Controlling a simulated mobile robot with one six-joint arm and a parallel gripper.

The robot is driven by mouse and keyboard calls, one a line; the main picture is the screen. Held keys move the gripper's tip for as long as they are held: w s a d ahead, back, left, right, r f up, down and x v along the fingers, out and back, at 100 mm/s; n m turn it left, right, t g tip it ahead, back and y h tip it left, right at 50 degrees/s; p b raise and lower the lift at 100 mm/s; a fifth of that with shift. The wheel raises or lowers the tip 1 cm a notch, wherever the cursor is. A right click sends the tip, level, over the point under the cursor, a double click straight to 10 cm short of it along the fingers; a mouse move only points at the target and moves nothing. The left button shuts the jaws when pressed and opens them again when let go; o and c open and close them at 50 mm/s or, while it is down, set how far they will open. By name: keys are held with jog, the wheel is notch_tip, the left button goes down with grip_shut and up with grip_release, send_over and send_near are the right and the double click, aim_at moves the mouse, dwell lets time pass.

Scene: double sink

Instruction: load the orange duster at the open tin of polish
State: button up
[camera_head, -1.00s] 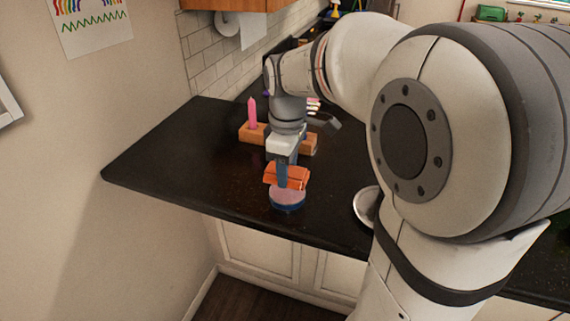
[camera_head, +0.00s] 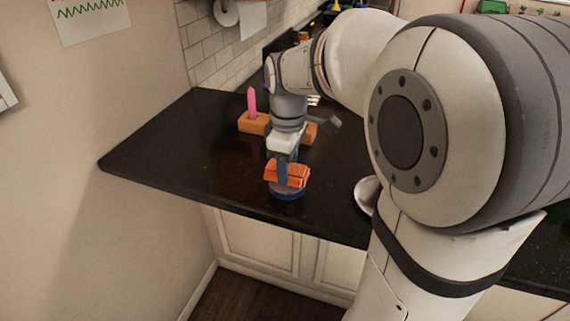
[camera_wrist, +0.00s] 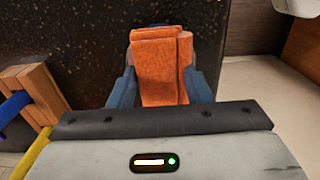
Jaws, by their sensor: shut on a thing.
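The orange duster (camera_head: 287,173) is a folded cloth held in my gripper (camera_head: 284,181), which is shut on it. In the wrist view the duster (camera_wrist: 160,66) sits between the two blue fingers of my gripper (camera_wrist: 160,88). The round tin of polish (camera_head: 287,194) stands near the front edge of the counter, with a blue side. The duster is over the tin and hides most of its top, so I cannot tell whether they touch. In the wrist view the tin is almost wholly hidden behind the duster.
The dark counter (camera_head: 190,150) is clear to the left. A wooden block (camera_head: 254,123) with a pink upright piece (camera_head: 252,102) stands behind my gripper. A pale round dish or lid (camera_head: 366,194) lies right of the tin, partly behind my arm. The counter's front edge is close.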

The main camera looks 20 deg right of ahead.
jog(key=shift+f+b, duration=0.35)
jog(key=shift+f, duration=0.3)
dwell(1.2)
jog(key=shift+r+p, duration=2.8)
jog(key=shift+r, duration=0.8)
